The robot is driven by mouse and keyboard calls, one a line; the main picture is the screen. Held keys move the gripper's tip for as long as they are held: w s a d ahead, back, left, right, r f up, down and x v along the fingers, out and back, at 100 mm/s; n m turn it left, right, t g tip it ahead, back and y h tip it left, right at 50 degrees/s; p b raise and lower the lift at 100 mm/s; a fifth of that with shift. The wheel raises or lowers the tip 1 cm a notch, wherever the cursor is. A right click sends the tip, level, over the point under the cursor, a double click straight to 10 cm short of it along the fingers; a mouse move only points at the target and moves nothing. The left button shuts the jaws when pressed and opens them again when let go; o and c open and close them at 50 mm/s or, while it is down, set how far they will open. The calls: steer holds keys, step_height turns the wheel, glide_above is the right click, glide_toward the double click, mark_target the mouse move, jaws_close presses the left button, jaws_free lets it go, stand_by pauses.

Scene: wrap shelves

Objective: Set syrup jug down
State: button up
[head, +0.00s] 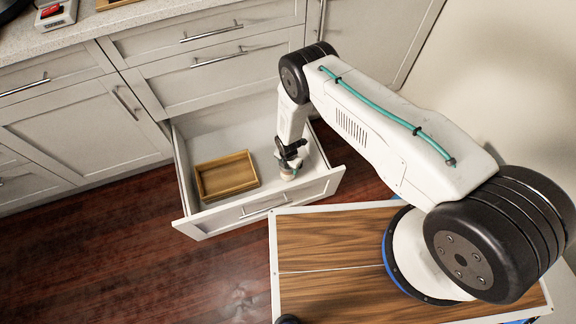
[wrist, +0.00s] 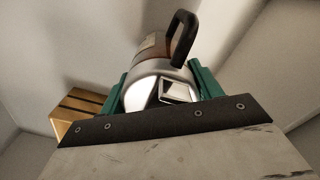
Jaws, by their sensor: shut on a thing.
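The syrup jug (wrist: 157,82) shows in the wrist view, with a shiny metal top, a brown body and a black handle. My gripper (wrist: 160,92) is shut on it, with a green finger on each side. In the head view, my gripper (head: 289,170) is inside the open drawer (head: 226,218), at its right part. The jug is mostly hidden there, with a small pale part (head: 287,175) showing below the fingers. I cannot tell whether the jug touches the drawer floor.
A wooden tray (head: 227,191) lies in the drawer, left of my gripper; it also shows in the wrist view (wrist: 76,107). The drawer walls surround the gripper closely at the right and front. Drawer floor is clear behind the tray. A counter (head: 120,22) stands above.

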steer(key=shift+f, duration=0.1)
steer(key=o, duration=1.6)
step_height(320, 180, up, 12)
steer(key=shift+r, duration=0.15)
